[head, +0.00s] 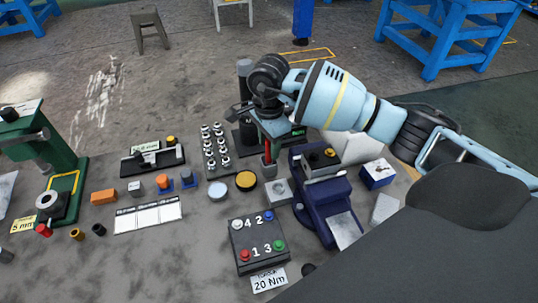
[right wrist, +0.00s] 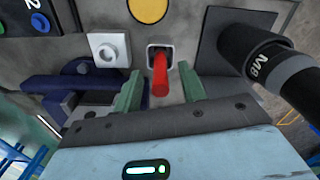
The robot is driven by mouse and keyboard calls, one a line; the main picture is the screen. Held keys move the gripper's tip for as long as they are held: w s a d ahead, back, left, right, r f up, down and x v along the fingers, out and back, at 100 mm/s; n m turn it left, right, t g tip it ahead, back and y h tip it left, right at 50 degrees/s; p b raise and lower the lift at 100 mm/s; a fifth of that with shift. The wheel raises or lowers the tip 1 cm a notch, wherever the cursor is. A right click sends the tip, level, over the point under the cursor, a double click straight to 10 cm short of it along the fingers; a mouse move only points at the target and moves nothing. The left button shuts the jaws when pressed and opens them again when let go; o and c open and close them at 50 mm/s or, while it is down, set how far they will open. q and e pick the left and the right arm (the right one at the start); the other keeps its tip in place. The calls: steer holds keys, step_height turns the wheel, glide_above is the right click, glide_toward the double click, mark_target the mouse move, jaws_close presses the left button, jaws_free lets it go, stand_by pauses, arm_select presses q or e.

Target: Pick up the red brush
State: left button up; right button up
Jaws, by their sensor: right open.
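The red brush (right wrist: 160,76) stands with its red handle up in a small square holder (right wrist: 152,52) in the right wrist view. In the head view a thin red piece of the brush (head: 267,149) shows under my right gripper (head: 270,134). My right gripper is open, and its two green fingers (right wrist: 159,84) lie on either side of the red handle in the wrist view, with gaps between. Whether they touch it I cannot tell. The brush's lower end is hidden in the holder. My left gripper is not in view.
A blue fixture (head: 318,197), a yellow disc (head: 246,181), several bolts (head: 209,142) and a numbered button box (head: 258,256) are nearby.

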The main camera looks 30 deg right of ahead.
steer(key=shift+f, duration=0.85)
jaws_close()
step_height(320, 180, up, 10)
